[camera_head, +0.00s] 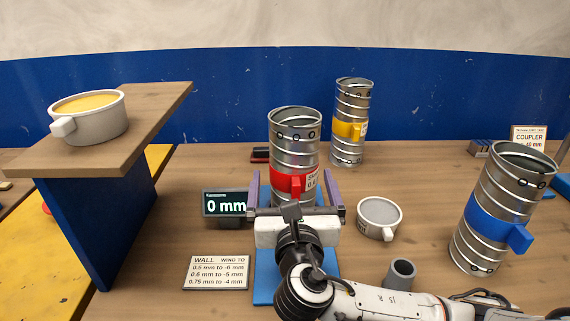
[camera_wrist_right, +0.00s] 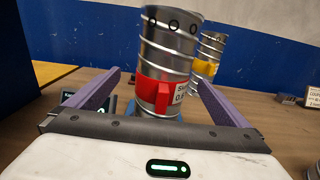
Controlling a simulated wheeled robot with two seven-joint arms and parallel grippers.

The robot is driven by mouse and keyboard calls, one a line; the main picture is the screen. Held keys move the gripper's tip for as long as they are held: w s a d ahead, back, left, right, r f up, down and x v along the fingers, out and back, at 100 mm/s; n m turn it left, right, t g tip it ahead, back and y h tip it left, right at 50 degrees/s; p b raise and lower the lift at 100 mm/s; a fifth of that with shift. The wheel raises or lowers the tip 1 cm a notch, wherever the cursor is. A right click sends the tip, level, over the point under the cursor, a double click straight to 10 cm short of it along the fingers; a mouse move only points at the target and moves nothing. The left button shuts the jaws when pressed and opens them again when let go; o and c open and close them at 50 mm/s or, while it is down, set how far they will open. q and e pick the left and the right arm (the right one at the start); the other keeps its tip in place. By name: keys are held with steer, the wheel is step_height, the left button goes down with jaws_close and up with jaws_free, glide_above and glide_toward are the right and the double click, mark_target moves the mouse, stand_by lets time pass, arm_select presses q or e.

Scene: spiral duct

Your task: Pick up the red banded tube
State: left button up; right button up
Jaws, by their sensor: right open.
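The red banded tube (camera_head: 295,140) is a ribbed metal cylinder with a red band, a red tab and a white label. It stands upright near the middle of the table. My right gripper (camera_head: 294,180) is open, with its purple fingers to either side of the tube's lower part in the head view. In the right wrist view the tube (camera_wrist_right: 166,60) stands beyond and between the open fingers (camera_wrist_right: 160,88), with gaps on both sides. I cannot tell how deep the tube sits between them. The tube's base is hidden behind the gripper. My left gripper is not in view.
A yellow banded tube (camera_head: 352,110) stands behind, and a blue banded tube (camera_head: 495,210) stands at right. A grey-topped cup (camera_head: 379,217) and a small grey ring (camera_head: 401,273) lie right of my gripper. A display (camera_head: 225,206) and a sign (camera_head: 218,272) are left. A raised shelf (camera_head: 150,118) holds a yellow-filled cup (camera_head: 90,117).

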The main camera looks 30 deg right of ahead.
steer(key=shift+w+d+r, duration=0.1)
steer(key=shift+w+d, duration=0.3)
steer(key=shift+d, duration=0.05)
steer(key=p+x, duration=0.1)
steer(key=x, duration=0.5)
steer(key=shift+w+d, duration=0.1)
steer(key=shift+d, duration=0.15)
steer(key=c, duration=1.4)
